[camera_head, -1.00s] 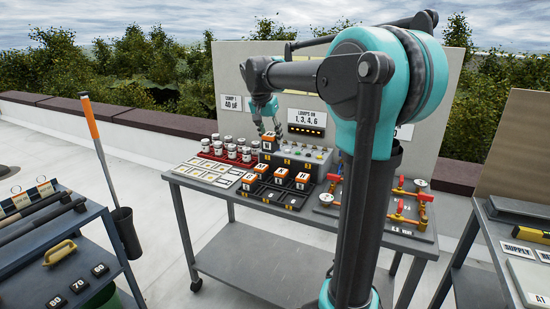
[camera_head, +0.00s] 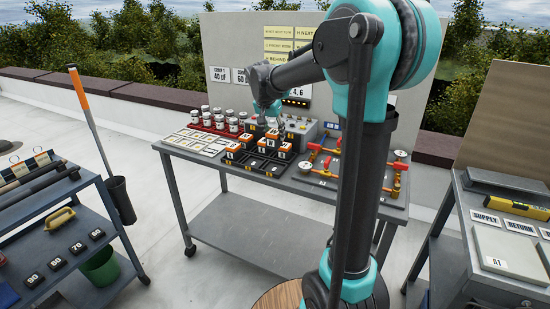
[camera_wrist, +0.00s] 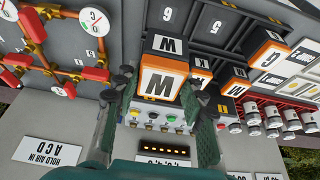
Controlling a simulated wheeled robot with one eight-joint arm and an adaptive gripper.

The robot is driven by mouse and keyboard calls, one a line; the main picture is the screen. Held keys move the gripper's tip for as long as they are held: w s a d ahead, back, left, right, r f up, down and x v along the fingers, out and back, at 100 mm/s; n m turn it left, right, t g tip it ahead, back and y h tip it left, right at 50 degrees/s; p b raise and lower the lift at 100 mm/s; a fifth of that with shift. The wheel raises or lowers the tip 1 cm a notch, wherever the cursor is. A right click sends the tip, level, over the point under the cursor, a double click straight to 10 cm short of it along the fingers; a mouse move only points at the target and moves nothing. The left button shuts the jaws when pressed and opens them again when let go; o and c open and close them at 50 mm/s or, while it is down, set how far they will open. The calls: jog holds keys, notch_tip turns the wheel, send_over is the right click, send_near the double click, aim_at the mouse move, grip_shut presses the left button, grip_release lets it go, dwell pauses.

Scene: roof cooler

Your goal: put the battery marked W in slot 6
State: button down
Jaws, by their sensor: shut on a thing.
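In the wrist view my gripper (camera_wrist: 160,100) is shut on a battery (camera_wrist: 163,82) with an orange top and white labels. Its large letter appears as a W, though this view is turned over, with sign text upside down. One finger lies on each side of it. Beyond it is the dark slotted tray (camera_wrist: 235,15), with slot numbers such as 5 on its floor. The tray (camera_head: 262,167) also shows on the table in the head view, with several orange-topped batteries (camera_head: 284,148) standing in it. There, my gripper (camera_head: 270,118) is behind the batteries, its fingertips hard to make out.
A grey unit with coloured buttons (camera_wrist: 165,118) is close by my gripper. A red rack of white jars (camera_head: 220,122) stands left of the tray, and red-valved pipes (camera_head: 327,160) stand to the right. A signboard (camera_head: 235,50) rises behind the table.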

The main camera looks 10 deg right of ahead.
aim_at(271, 143)
notch_tip(271, 143, down, 10)
dwell(0.5)
jog(key=shift+f, duration=0.1)
jog(key=c, duration=0.9)
grip_release()
jog(key=v, duration=1.2)
jog(key=shift+w, duration=0.1)
jog(key=s+d+f+n+y, duration=0.1)
jog(key=s+d+f+n, duration=0.2)
jog(key=s+f, duration=0.7)
jog(key=s+d+f+n+y, duration=0.1)
jog(key=s+d+f+n, duration=0.2)
jog(key=s+f, duration=0.7)
jog(key=s+n, duration=0.1)
jog(key=s, duration=0.5)
jog(key=shift+s+d+y, duration=0.4)
